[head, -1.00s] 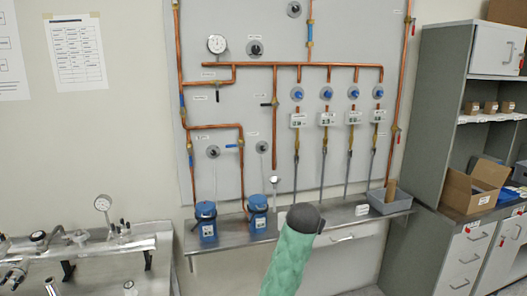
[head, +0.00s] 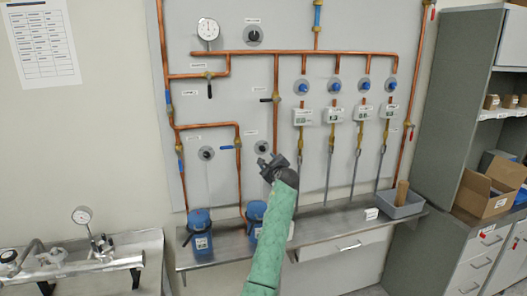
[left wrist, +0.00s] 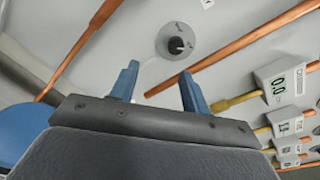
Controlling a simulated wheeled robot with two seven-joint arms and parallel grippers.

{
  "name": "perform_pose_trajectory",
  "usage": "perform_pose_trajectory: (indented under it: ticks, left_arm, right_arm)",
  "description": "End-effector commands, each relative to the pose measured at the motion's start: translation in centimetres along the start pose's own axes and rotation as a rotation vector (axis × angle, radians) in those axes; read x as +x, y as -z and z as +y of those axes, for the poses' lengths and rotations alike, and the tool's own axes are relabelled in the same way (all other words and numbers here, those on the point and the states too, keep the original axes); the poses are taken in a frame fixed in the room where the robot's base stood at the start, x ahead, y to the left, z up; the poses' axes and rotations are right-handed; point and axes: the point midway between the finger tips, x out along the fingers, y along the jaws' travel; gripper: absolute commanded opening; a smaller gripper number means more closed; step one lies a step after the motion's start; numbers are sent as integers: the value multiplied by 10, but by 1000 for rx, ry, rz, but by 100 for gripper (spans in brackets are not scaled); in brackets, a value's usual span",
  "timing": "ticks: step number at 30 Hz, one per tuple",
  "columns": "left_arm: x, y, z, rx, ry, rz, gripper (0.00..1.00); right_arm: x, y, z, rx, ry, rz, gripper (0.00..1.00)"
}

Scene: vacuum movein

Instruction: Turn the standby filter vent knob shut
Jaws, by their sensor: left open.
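Two small dark knobs on round grey plates sit low on the wall panel: a left knob (head: 206,153) and a right knob (head: 262,147). Their labels are too small to read, so I cannot tell which is the standby one. My left gripper (head: 270,162) is just below and in front of the right knob in the head view, open and empty. In the left wrist view its two blue fingers (left wrist: 160,75) stand apart, with a dark knob (left wrist: 178,45) on its grey plate beyond the fingertips, not between them. My right gripper is not in view.
Two blue filter bowls, one at left (head: 198,235) and one nearer my arm (head: 256,212), stand at the steel shelf (head: 345,216). A vertical copper pipe (head: 276,115) runs close beside the right knob. White meter boxes (head: 333,115) and a grey bin (head: 400,207) are to the right.

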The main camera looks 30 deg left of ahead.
Motion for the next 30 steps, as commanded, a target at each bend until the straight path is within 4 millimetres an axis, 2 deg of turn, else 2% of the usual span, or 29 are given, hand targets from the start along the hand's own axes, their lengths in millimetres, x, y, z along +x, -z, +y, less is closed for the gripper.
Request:
perform_pose_trajectory:
  ticks: [3, 6, 10, 14, 17, 30]
  left_arm:
    - [-1, -6, -8, 206, 40, -33, 47]
    - [-1, -7, -13, 338, 61, -45, 47]
    - [-1, -7, -14, 447, 65, -50, 47]
    - [1, -8, -15, 486, 63, -51, 47]
    - [9, -10, -17, 489, 63, -51, 47]
    - [67, -11, -20, 486, 61, -50, 47]
  right_arm:
    - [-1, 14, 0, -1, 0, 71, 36]
    - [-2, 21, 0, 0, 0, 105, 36]
    - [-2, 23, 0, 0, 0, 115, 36]
    - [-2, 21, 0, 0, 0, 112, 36]
    - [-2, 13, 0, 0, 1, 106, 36]
    - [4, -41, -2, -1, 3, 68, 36]
